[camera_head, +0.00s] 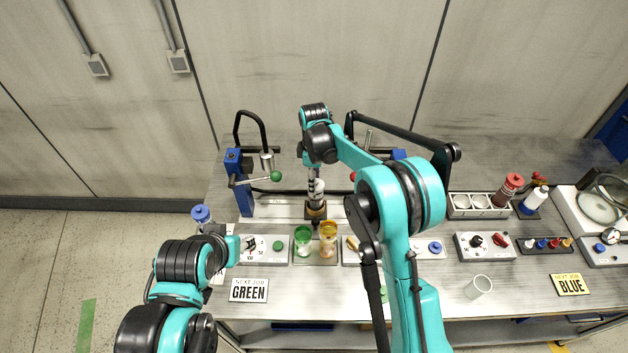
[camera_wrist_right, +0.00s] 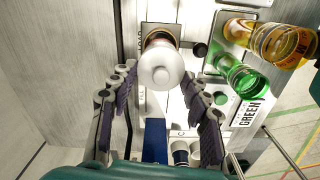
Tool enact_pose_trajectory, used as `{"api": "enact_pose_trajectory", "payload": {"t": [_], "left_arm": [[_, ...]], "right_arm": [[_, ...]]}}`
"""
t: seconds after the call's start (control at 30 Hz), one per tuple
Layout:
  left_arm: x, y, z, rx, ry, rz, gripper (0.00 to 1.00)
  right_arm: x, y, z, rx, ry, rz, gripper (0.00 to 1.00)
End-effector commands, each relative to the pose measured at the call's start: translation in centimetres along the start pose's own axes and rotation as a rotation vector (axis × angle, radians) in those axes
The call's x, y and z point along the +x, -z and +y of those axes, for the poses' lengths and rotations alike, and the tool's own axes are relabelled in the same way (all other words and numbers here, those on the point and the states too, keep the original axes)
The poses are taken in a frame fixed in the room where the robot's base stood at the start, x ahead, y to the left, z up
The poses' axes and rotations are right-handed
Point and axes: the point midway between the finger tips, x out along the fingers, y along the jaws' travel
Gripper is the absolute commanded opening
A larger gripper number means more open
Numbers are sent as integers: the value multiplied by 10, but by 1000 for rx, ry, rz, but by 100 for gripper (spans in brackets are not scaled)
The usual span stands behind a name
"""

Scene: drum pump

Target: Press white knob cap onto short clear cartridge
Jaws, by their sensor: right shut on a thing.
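The white knob cap (camera_wrist_right: 161,70) is between the fingertips of my right gripper (camera_wrist_right: 160,72), which is shut on it. In the head view the cap (camera_head: 319,186) shows small and pale under my right wrist, directly above a dark holder (camera_head: 315,225). A short brownish, glassy piece (camera_wrist_right: 157,39), seemingly the cartridge, stands in the holder just under the cap. The cap hides most of it, so I cannot tell whether they touch. My left gripper (camera_head: 222,243) is low at the left, near the bench's front; its fingers are not clear.
A green glass (camera_head: 304,243) and an amber glass (camera_head: 328,238) stand in front of the holder. A blue press post with a green-knobbed lever (camera_head: 276,176) is at its left. Switch panels, a rack and a white cup (camera_head: 478,287) are at the right.

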Motion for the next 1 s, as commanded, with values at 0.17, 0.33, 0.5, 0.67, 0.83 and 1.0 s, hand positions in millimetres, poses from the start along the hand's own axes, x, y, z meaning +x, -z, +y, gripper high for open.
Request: {"api": "enact_pose_trajectory", "payload": {"t": [0.17,0.33,0.5,0.67,0.83,1.0], "left_arm": [[0,0,0,0,0,0,45],[0,0,0,0,0,0,45],[0,0,0,0,0,0,45],[0,0,0,0,0,0,45],[0,0,0,0,0,0,45],[0,0,0,0,0,0,45]], "right_arm": [[0,0,0,0,0,0,38],[0,0,0,0,0,0,69],[0,0,0,0,0,0,72],[0,0,0,0,0,0,91],[0,0,0,0,0,0,92],[0,0,0,0,0,0,92]]}}
